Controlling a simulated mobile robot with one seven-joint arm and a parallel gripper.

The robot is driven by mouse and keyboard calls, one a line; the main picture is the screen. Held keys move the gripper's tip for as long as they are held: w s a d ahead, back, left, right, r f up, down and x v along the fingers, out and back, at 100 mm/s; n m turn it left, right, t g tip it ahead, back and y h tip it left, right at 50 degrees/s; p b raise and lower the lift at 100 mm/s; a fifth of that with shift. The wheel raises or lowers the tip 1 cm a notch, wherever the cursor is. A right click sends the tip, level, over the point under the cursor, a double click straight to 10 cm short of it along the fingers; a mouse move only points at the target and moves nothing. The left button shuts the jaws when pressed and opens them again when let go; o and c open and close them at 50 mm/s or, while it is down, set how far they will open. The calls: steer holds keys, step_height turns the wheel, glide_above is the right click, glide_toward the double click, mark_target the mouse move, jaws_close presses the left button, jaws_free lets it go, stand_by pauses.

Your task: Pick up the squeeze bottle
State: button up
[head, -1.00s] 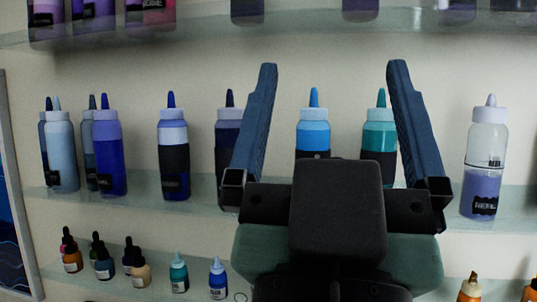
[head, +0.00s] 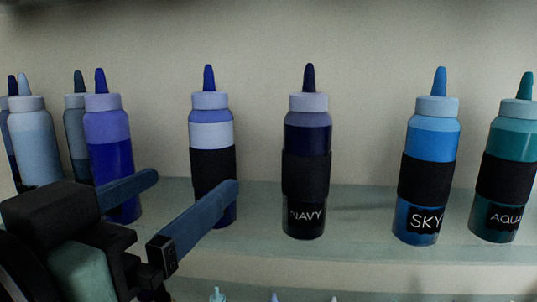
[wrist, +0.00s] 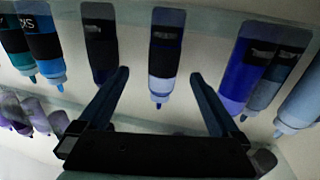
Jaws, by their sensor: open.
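Several squeeze bottles stand upright on a glass shelf. A blue bottle (head: 211,135) with a pale upper band and black sleeve is left of the navy bottle (head: 307,135). My gripper (head: 192,183) is open and empty in front of the shelf. Its right finger overlaps the blue bottle's lower part in the head view and hides its label. In the wrist view, the picture is upside down, and this blue bottle (wrist: 163,60) shows between the spread fingers (wrist: 160,76). I cannot tell whether a finger touches it.
To the right stand the SKY bottle (head: 432,140) and the AQUA bottle (head: 513,140). To the left, a violet-blue bottle (head: 108,135) stands close behind my left finger, with a pale bottle (head: 33,145) farther left. The shelf (head: 360,225) is bare between the navy and SKY bottles.

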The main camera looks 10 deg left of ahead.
mark_target(202, 170)
steer(key=w, duration=0.2)
steer(key=shift+w+d+p, duration=0.3)
steer(key=shift+d, duration=0.05)
steer(key=shift+w+a, duration=0.1)
steer(key=shift+w, duration=0.5)
steer(key=w+p, duration=0.2)
steer(key=w, duration=0.1)
steer(key=w+p, duration=0.1)
steer(key=shift+w+d, duration=0.15)
steer(key=shift+d, duration=0.1)
steer(key=shift+w+f, duration=0.15)
steer(key=shift+w, duration=0.1)
jaws_close()
